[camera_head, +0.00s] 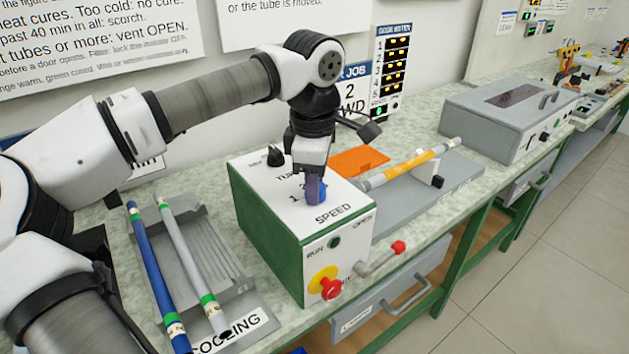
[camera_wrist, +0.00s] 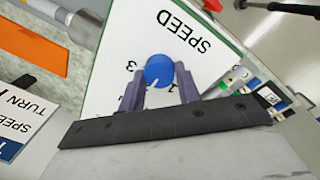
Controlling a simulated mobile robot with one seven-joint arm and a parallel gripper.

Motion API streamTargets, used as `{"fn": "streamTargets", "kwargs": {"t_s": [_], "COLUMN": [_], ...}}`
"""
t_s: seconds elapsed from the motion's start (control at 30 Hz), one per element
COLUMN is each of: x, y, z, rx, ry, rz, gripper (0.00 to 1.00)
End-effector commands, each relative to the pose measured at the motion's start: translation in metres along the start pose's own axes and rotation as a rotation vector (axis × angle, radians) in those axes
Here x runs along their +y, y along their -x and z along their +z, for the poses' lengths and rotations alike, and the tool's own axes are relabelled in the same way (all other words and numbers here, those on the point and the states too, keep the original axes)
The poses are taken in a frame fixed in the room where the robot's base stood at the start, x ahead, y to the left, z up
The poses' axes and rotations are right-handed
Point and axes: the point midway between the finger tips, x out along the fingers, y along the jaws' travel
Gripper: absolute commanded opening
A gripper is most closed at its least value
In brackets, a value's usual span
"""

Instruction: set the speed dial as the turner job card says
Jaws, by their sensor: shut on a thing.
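The blue speed dial (camera_wrist: 159,70) sits on the white sloping panel of the green turner box (camera_head: 268,236). It also shows in the head view (camera_head: 322,192), partly covered by my gripper (camera_head: 314,186). My gripper (camera_wrist: 160,88) is shut on the dial, one purple finger on each side. The dial's white pointer points toward my palm, between the printed 3 and 1 in the wrist view; the 2 cannot be made out there. The turner job card (camera_head: 353,93) on the wall shows a 2 and "WD"; my arm hides its left part.
A black knob (camera_head: 275,156) stands at the panel's back. A red stop button (camera_head: 331,289) and red-tipped lever (camera_head: 398,247) are on the front. A yellow-banded rod (camera_head: 410,164) lies right of the box. Two rods, blue (camera_head: 151,265) and grey (camera_head: 185,250), lie on the cooling rack (camera_head: 222,262).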

Motion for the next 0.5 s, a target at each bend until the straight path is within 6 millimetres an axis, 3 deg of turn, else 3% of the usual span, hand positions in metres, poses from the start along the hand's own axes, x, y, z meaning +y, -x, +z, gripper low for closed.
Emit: {"fn": "streamTargets", "kwargs": {"t_s": [0.2, 0.23, 0.37, 0.5], "x": [0.0002, 0.0001, 0.0001, 0.0001], "y": [0.0003, 0.0003, 0.0002, 0.0001], "z": [0.0001, 0.0001, 0.0001, 0.0], "rx": [0.001, 0.001, 0.0, 0.0], "ry": [-0.001, -0.001, -0.002, -0.002], "rz": [0.001, 0.001, 0.001, 0.001], "gripper": [0.1, 0.35, 0.53, 0.55]}}
